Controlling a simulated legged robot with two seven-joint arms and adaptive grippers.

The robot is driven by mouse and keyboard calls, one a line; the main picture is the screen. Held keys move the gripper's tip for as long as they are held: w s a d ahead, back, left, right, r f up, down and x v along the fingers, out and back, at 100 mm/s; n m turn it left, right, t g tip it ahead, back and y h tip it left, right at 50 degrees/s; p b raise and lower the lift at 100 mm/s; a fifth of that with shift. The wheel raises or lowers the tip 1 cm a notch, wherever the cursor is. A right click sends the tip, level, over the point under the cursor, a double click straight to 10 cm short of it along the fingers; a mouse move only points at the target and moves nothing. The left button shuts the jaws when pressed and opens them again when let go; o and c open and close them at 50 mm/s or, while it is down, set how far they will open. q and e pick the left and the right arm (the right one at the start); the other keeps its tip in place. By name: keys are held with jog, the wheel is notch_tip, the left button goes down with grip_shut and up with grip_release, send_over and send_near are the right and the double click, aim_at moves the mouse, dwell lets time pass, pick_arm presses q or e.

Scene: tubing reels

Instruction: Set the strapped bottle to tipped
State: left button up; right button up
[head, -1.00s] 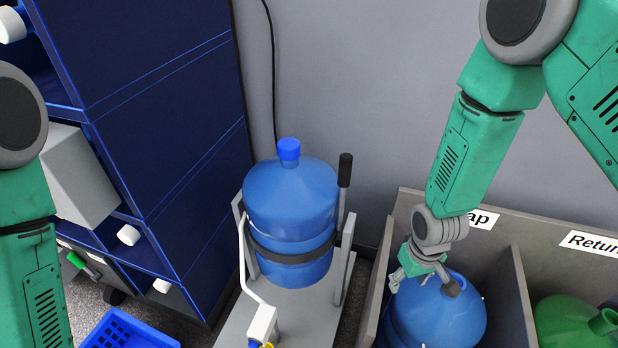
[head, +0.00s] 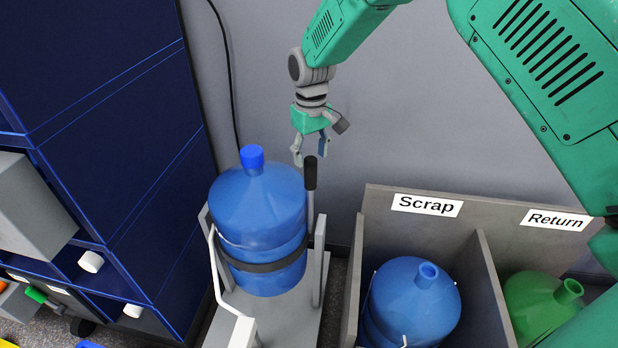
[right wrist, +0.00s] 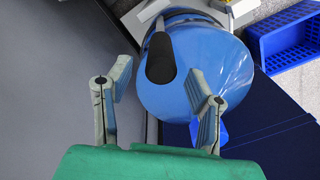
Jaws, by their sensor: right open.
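The strapped bottle (head: 258,205) is a large blue jug with a blue cap, standing upright in a grey tipping cradle (head: 318,262) with a dark strap (head: 262,266) around it. A lever with a black handle (head: 310,172) rises at the cradle's right side. My right gripper (head: 310,160) is open and empty just above the black handle. In the right wrist view the black handle (right wrist: 160,58) shows between the open fingers (right wrist: 158,100), beyond their tips, with the bottle (right wrist: 205,70) behind it. I see no contact. My left gripper is out of view.
At the right stands a grey divided bin (head: 480,270) labelled Scrap and Return, with a blue bottle (head: 410,305) and a green bottle (head: 540,305) in it. A dark blue cabinet (head: 110,150) stands at the left. A blue crate (right wrist: 290,42) is on the floor.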

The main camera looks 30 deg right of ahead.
aim_at(311, 175)
notch_tip(311, 175, down, 6)
jog(key=shift+f+b, duration=0.25)
jog(key=shift+b, duration=0.3)
grip_shut()
